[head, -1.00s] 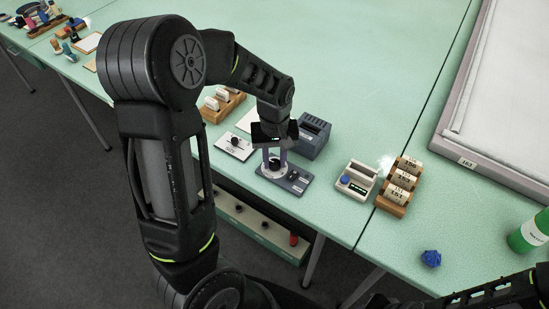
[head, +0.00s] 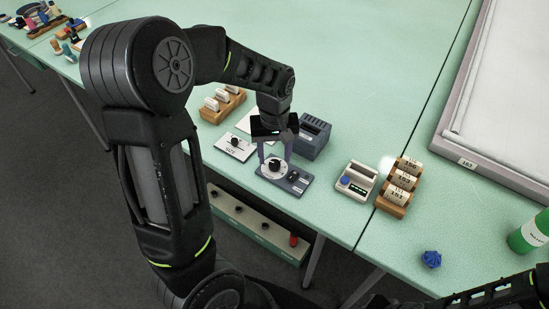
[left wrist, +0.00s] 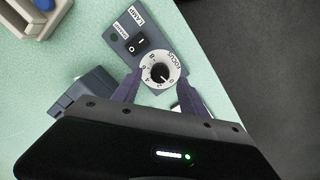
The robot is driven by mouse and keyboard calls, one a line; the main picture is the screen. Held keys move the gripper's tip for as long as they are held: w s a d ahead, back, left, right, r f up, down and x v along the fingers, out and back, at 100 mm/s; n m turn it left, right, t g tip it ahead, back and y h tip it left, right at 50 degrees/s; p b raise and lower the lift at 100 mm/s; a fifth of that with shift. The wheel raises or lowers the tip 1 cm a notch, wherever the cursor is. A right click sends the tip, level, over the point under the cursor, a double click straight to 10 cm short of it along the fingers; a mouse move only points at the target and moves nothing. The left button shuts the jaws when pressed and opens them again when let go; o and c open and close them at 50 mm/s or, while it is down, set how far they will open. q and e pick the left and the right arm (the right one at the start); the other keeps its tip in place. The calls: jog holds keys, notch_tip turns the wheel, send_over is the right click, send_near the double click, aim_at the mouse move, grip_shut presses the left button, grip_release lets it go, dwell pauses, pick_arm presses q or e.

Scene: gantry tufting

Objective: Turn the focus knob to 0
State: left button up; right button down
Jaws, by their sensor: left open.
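The focus knob (left wrist: 160,73) is a small black knob on a white numbered dial, set on a blue-grey lamp unit (left wrist: 125,31). In the head view the knob (head: 275,165) shows between my left fingers, and the unit (head: 300,183) lies near the table's front edge. My left gripper (left wrist: 159,79) is open. In the left wrist view its two fingers stand on either side of the dial, apart from the black knob. The knob's exact setting is too small to read for certain. My right gripper is out of sight.
A black rocker switch (left wrist: 138,44) sits beside the dial. A dark blue-grey box (head: 314,137) stands behind the unit, a white card with a small knob (head: 235,146) to the left. A cream device (head: 356,180) and a wooden rack (head: 391,207) stand to the right.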

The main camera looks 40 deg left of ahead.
aim_at(274, 163)
pick_arm(q)
notch_tip(274, 163, up, 6)
jog(key=shift+f, duration=0.25)
dwell(0.5)
